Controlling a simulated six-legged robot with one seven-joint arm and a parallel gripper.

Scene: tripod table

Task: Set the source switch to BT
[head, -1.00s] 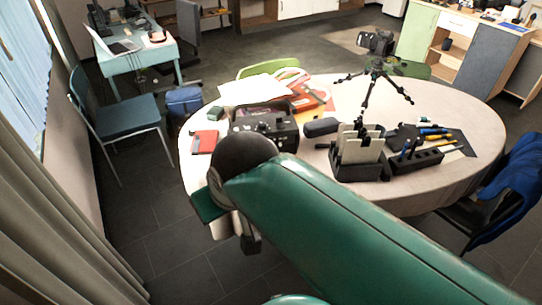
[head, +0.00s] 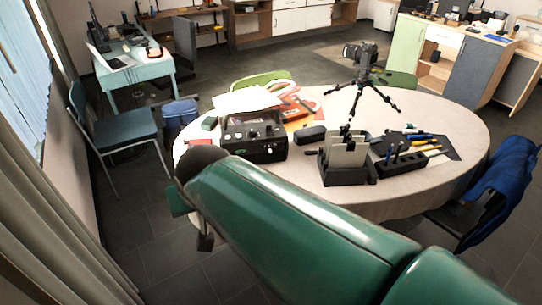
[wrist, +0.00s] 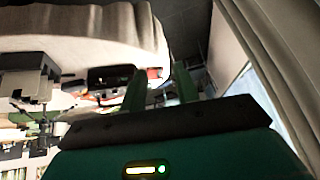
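A black box-shaped device (head: 254,142) with knobs on its front stands on the left part of the round table, beyond my arm. Its source switch and labels are too small to make out. A dark box, likely the same device, shows in the wrist view (wrist: 110,76) beyond my fingers. My gripper (wrist: 159,72) shows in the wrist view with its two green fingers apart and nothing seen between them. In the head view, my gripper is mostly hidden behind my green arm, left of the device near the table's edge.
On the round table (head: 452,112) stand a black holder with light cards (head: 345,165), a dark case (head: 309,135), a pen block (head: 398,163) and a camera on a tripod (head: 362,65). Papers (head: 245,100) lie behind the device. A blue chair (head: 125,133) stands at the left.

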